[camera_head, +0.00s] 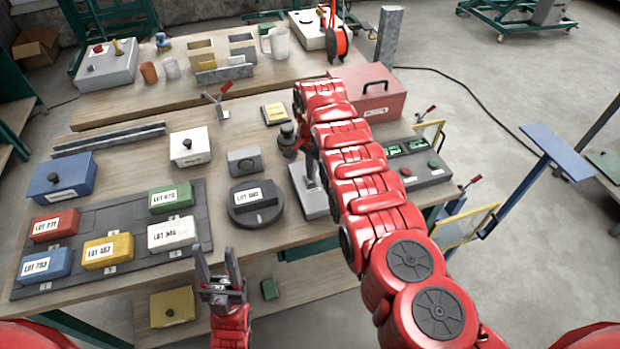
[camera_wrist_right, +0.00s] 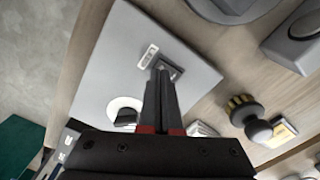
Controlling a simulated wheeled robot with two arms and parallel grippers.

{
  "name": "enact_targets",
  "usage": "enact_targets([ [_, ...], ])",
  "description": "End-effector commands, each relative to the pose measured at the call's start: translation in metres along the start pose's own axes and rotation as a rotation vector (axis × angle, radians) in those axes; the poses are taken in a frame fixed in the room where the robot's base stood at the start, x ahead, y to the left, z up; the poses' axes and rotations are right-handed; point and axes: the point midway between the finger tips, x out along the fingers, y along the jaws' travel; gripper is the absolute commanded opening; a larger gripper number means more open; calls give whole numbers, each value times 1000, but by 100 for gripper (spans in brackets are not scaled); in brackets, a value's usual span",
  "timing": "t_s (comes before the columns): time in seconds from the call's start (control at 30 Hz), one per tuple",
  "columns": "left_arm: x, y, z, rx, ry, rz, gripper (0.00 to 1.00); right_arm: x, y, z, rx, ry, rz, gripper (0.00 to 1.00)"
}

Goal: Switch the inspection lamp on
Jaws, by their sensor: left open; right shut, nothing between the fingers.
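A light grey square base plate (camera_head: 313,203), apparently the inspection lamp's, stands at the table's front edge right of centre. It fills much of the right wrist view (camera_wrist_right: 105,70), with a small dark switch (camera_wrist_right: 174,68), a label (camera_wrist_right: 148,56) and a white round part (camera_wrist_right: 124,108). My right gripper (camera_wrist_right: 160,76) is shut and empty, its tips at or just over the switch; contact cannot be told. In the head view my right arm hides much of the lamp; I cannot tell whether it is lit. My left gripper (camera_head: 220,275) is open and empty near the front edge.
A round dark disc with a lot label (camera_head: 256,204) and a grey box (camera_head: 244,162) stand left of the plate. A dark-knobbed brush (camera_wrist_right: 255,120) is near my right gripper. A control panel (camera_head: 414,165) and red toolbox (camera_head: 372,92) are to the right.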

Motion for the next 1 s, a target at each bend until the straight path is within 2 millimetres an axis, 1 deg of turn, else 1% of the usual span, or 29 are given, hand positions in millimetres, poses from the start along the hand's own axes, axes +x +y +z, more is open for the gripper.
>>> enact_targets([
  [0.47, 0, 0, 0, 0, 0, 0, 50, 0, 0, 0, 0, 0, 0, 0],
  [1.0, -8, 0, 1, 0, 0, 0, 50, 8, 0, 0, 0, 0, 0, 0],
])
